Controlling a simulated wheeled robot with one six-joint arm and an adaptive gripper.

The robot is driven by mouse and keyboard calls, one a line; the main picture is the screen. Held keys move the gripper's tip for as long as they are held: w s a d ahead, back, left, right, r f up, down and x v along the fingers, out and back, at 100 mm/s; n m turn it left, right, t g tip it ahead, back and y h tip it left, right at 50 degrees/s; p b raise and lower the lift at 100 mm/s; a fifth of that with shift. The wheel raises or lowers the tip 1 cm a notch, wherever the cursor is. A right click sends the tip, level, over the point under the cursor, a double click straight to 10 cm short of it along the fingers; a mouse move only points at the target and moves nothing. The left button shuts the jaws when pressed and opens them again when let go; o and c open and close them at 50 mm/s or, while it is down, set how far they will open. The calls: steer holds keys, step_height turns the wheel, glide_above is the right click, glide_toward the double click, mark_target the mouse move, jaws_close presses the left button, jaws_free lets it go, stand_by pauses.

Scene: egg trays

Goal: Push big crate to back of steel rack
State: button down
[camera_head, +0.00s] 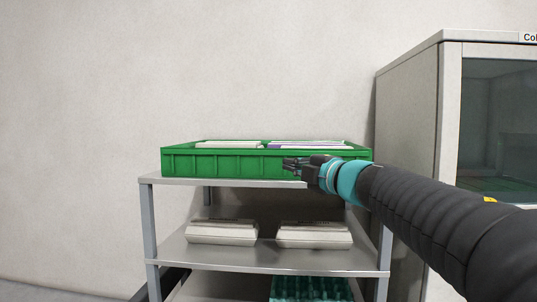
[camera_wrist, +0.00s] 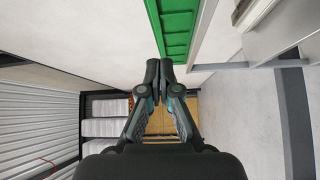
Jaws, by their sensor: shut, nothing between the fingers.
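The big green crate (camera_head: 215,164) lies flat on the top shelf of the steel rack (camera_head: 163,180) in the head view, with pale cartons (camera_head: 228,145) inside it. My gripper (camera_head: 288,165) is shut and empty in front of the crate's near wall, right of its middle. Part of the near wall is hidden behind my gripper and arm.
The middle shelf (camera_head: 270,260) holds two pale egg cartons (camera_head: 222,232). A dark green tray stack (camera_head: 310,288) stands below. A grey cabinet (camera_head: 408,120) with a glass front stands close to the rack's right. The wall (camera_head: 260,70) is behind the rack.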

steer(key=a+n+g, duration=0.1)
steer(key=a+n, duration=0.1)
glide_toward(253, 158)
steer(key=shift+y, duration=0.4)
steer(key=x, duration=0.5)
steer(key=shift+s+a+f, duration=0.1)
steer(key=shift+a+f, duration=0.1)
steer(key=shift+a, duration=0.05)
steer(key=shift+w, duration=0.65)
